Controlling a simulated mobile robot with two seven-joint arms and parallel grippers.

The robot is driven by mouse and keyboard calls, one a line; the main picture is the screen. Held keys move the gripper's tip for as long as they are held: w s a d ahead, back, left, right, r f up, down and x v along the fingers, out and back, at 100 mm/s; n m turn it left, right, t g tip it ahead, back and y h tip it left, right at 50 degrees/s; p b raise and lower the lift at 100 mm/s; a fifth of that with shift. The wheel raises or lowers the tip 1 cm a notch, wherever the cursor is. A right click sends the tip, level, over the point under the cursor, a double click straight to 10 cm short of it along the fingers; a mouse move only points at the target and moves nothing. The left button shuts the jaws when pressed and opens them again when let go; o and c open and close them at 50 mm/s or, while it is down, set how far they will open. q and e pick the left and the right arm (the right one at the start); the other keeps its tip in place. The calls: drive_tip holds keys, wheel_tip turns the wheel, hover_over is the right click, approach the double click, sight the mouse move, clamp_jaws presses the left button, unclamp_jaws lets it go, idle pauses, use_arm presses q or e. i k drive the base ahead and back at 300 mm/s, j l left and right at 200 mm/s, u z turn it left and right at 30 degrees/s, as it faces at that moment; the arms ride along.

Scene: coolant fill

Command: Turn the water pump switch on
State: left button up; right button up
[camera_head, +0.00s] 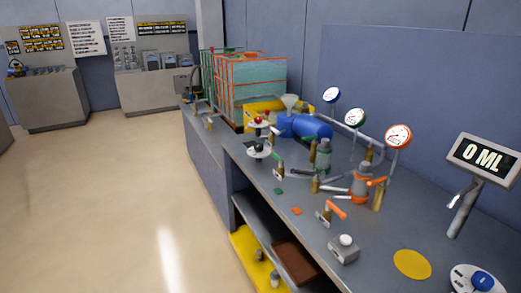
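I cannot tell for sure which control is the water pump switch. A round white dial with a blue knob (481,280) is at the bottom right corner, partly cut off by the frame. A grey box with a white knob (345,246) stands near the bench's front edge. Farther back are a round white dial with a black knob (258,150) and another with a red knob (259,122). No switch label is readable. Neither of my grippers is in view.
The grey bench (375,270) holds a blue tank (303,127), an orange-handled valve (331,209), gauges (397,135) and a yellow disc (412,264). A "0 ML" display (483,158) stands at the right. The floor (110,200) at the left is clear.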

sight(258, 148)
drive_tip(key=i+z, duration=0.2)
drive_tip(key=z, duration=0.2)
drive_tip(key=i+j+z, duration=0.15)
drive_tip(key=z, duration=0.2)
drive_tip(key=i+j+z, duration=0.15)
drive_tip(key=z, duration=0.25)
